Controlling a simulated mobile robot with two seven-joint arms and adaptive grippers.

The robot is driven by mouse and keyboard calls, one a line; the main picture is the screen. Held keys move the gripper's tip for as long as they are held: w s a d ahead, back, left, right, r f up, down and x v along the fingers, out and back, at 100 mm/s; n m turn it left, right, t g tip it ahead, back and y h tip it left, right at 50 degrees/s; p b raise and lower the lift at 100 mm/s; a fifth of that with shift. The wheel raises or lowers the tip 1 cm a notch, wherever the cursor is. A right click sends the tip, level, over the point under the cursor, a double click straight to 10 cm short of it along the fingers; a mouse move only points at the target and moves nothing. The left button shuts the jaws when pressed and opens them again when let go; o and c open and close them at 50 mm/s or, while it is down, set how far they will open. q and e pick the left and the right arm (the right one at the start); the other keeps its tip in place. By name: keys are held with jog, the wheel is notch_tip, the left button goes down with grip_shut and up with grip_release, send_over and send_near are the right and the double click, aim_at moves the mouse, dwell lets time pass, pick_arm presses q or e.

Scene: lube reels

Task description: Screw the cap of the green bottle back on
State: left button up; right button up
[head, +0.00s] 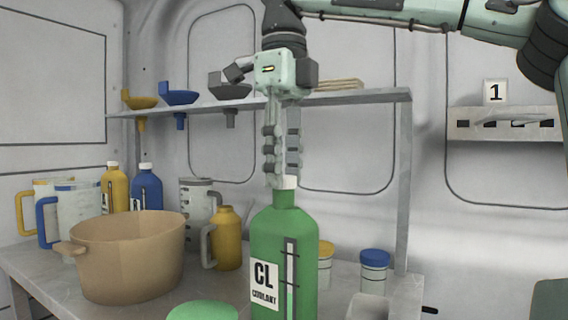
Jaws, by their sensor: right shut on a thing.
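The green bottle (283,240) stands upright on the bench at the front centre, with a "CL coolant" label facing me. A white cap (291,183) shows at the top of its neck. My right gripper (281,178) points straight down over the bottle, its fingers shut on the cap. The fingers hide part of the cap, so I cannot tell how tightly it sits on the neck. My left gripper is not in view.
A tan pot (125,262) and a yellow jug (228,240) stand left of the bottle. A blue-lidded jar (374,270) is at right. A shelf (370,97) with funnels runs behind my gripper. A green round thing (202,311) shows at the bottom edge.

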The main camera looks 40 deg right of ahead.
jog(key=shift+p, duration=0.35)
dwell(0.3)
jog(key=shift+f, duration=0.6)
dwell(0.7)
jog(key=m, duration=0.3)
jog(key=shift+r, duration=0.1)
jog(key=shift+m, duration=1.1)
jog(key=m, duration=0.3)
jog(key=shift+m, duration=1.1)
